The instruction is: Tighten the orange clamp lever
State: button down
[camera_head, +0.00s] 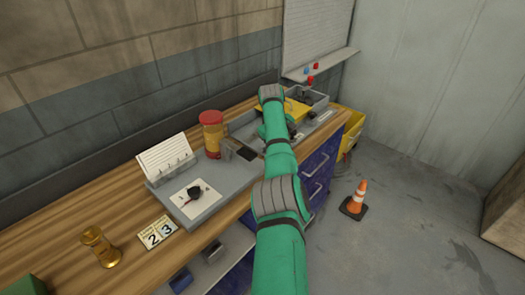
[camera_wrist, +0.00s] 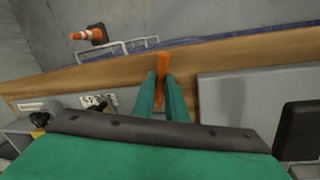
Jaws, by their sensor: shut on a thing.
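The orange clamp lever (camera_wrist: 162,82) shows in the wrist view between the two green fingers of my gripper (camera_wrist: 162,93). The fingers are shut on it, and its orange end sticks out past the fingertips, in front of the wooden table edge. In the head view my green arm reaches over the runout table (camera_head: 130,215) to its far end. The arm hides the gripper and the lever in that view.
An orange cone (camera_head: 357,200) stands on the floor at the right. A yellow bin (camera_head: 348,125) is beyond the table's far end.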

jog(key=shift+a+m, duration=0.55)
jog(key=shift+m, duration=0.55)
jog(key=shift+a, duration=0.1)
jog(key=c, duration=1.8)
grip_release()
jog(key=shift+g, duration=0.3)
jog(key=shift+r, duration=0.25)
notch_tip(320, 180, up, 10)
jog(key=a, duration=0.2)
jog(key=shift+s, duration=0.3)
jog(key=shift+w, duration=0.1)
